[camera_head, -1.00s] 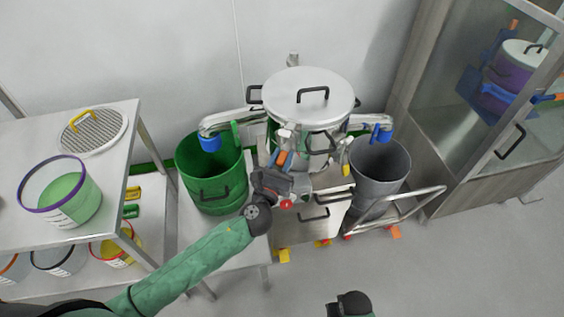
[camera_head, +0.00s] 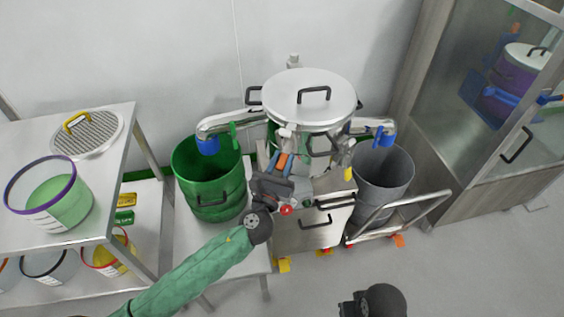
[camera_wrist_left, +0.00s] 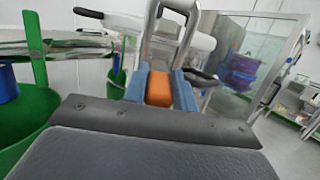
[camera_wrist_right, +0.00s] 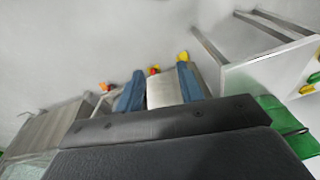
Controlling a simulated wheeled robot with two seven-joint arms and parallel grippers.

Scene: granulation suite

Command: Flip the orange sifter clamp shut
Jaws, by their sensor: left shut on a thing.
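The sifter (camera_head: 310,100) is a steel drum with a flat round lid and a black lid handle. Its clamp has an orange grip (camera_wrist_left: 159,88) on a metal loop (camera_wrist_left: 170,40). My left gripper (camera_head: 280,162) is at the front of the sifter, its blue fingers shut on the orange grip, which also shows between them in the head view (camera_head: 282,160). The loop stands up beyond the fingers in the left wrist view. My right gripper (camera_wrist_right: 160,85) is open, with a steel panel behind the gap between its fingers; I see nothing held.
A green bin (camera_head: 208,180) stands left of the sifter and a grey bin (camera_head: 382,175) right of it. A steel shelf (camera_head: 125,180) with tubs is at the left. A glazed cabinet (camera_head: 500,110) is at the right. The floor in front is clear.

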